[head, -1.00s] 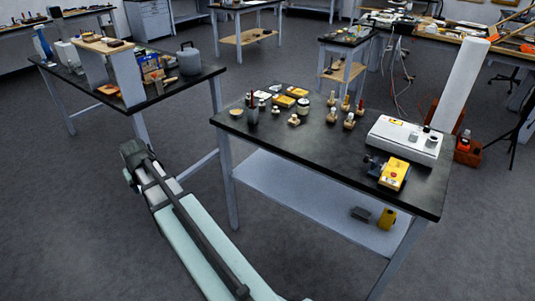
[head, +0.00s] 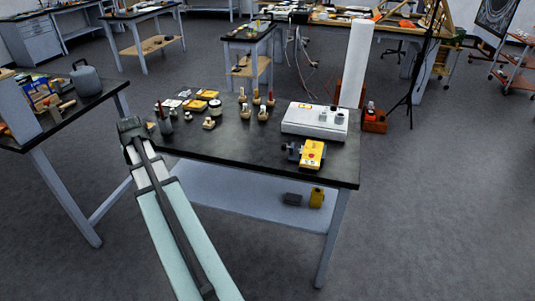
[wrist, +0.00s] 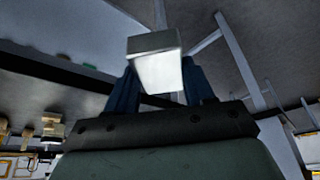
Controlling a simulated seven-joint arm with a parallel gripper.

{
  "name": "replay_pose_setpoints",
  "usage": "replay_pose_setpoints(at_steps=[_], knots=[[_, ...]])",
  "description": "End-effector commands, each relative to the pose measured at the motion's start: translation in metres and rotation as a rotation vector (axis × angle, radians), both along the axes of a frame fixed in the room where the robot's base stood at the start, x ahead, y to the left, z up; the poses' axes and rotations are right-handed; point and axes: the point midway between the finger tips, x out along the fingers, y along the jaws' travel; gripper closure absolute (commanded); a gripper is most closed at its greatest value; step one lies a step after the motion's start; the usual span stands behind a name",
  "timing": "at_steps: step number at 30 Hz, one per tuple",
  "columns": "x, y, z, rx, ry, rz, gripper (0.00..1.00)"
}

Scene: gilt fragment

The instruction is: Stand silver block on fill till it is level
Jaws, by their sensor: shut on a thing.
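A silver block (wrist: 158,68) shows in the wrist view, pale and bright on its front face. My gripper (wrist: 160,85) is shut on it, with a dark blue finger on each side. In the head view, my gripper (head: 131,126) is at the left end of the dark-topped table (head: 230,158). The block cannot be made out there. I cannot tell which thing is the fill.
Several small pegs and tools (head: 246,112) stand toward the back of the table. A white box-shaped device (head: 314,121) and a yellow device (head: 312,154) are at its right. The front middle of the tabletop is clear. Another table (head: 75,110) stands at the left.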

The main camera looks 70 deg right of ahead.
Motion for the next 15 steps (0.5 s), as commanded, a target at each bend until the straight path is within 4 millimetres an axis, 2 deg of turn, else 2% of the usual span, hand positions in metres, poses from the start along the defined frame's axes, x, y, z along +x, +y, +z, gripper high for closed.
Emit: replay_pose_setpoints(at_steps=[1, 3, 15], knots=[[-0.011, -0.015, 0.004, -0.001, -0.002, -0.027, 0.89], [-0.026, -0.033, 0.008, -0.001, -0.001, -0.06, 0.89], [-0.119, -0.121, 0.032, -0.002, -0.001, -0.244, 0.89]])
